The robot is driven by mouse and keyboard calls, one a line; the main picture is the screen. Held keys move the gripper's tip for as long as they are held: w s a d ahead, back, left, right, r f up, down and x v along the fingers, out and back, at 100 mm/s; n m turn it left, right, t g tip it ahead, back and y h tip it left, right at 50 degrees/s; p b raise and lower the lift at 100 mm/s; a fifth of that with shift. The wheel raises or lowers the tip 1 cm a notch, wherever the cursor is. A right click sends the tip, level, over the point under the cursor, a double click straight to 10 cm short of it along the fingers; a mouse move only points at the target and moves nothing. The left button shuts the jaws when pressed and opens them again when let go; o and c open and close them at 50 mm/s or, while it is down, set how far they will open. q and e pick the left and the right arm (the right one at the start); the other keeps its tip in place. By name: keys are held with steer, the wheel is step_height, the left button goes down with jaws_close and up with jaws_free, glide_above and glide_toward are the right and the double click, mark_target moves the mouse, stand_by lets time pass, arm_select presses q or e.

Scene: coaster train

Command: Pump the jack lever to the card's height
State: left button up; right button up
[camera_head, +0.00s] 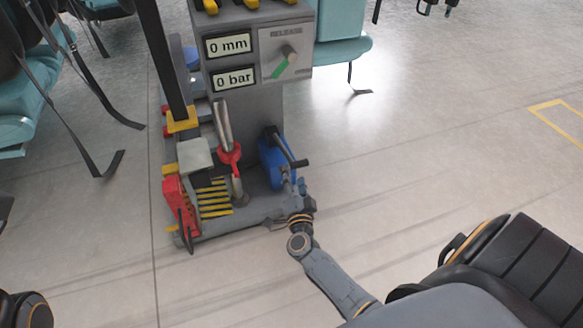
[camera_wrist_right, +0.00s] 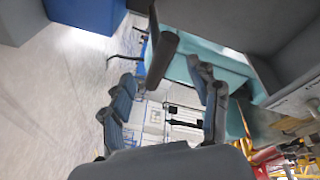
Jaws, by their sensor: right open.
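The jack stand (camera_head: 275,100) is a grey column with displays reading 0 mm and 0 bar. My right gripper (camera_head: 295,183) is low beside the pump, just below the lever's end. In the right wrist view its fingers (camera_wrist_right: 165,100) are spread with nothing between the tips, and a dark bar (camera_wrist_right: 162,55), probably the lever, shows beyond them. I cannot tell whether they touch it. No height card is clearly visible. My left gripper is out of view.
A grey rod with a red collar (camera_head: 229,153) and a red part (camera_head: 180,205) stand on the base. Teal seats (camera_head: 340,50) with hanging straps flank the stand.

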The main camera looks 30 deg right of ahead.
mark_target(293, 169)
steer(key=b+x, duration=0.2)
steer(key=x, duration=0.4)
steer(key=shift+w+d, duration=0.1)
steer(key=shift+c, duration=0.2)
jaws_close()
